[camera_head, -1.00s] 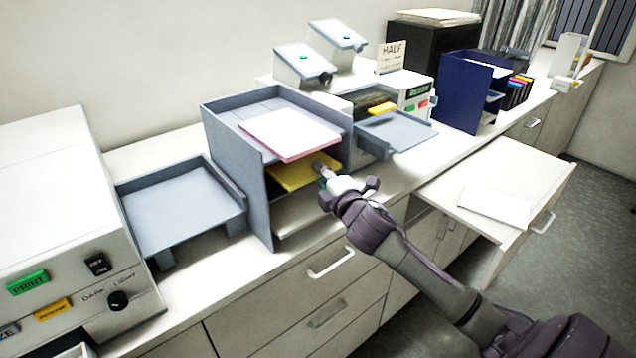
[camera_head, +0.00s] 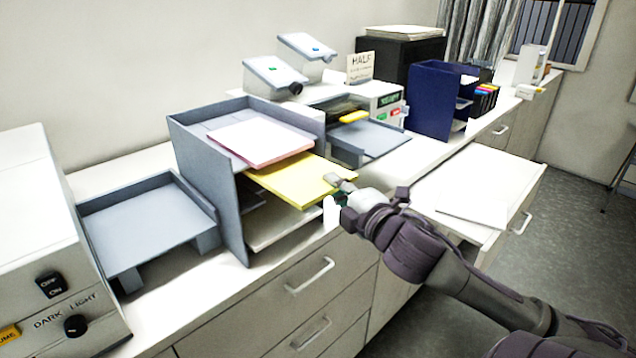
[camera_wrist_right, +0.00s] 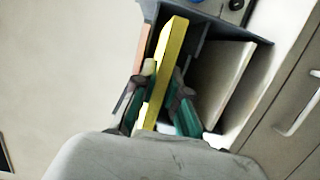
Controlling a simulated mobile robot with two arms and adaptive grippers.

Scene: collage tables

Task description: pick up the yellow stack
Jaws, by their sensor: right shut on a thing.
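The yellow stack (camera_head: 297,177) is a flat block of yellow paper in the middle level of a grey tray rack (camera_head: 207,181). Its front part sticks out past the rack's opening. My right gripper (camera_head: 337,192) is shut on its front right corner. In the right wrist view the yellow stack (camera_wrist_right: 168,70) stands between the two fingers of the right gripper (camera_wrist_right: 160,100), its far end still inside the rack. My left gripper is not in view.
A pink-edged white stack (camera_head: 260,140) lies on the rack's top level, and a pale stack (camera_head: 283,222) on the level below. An empty grey tray (camera_head: 150,225) stands at left. An open drawer (camera_head: 470,195) holds white paper at right.

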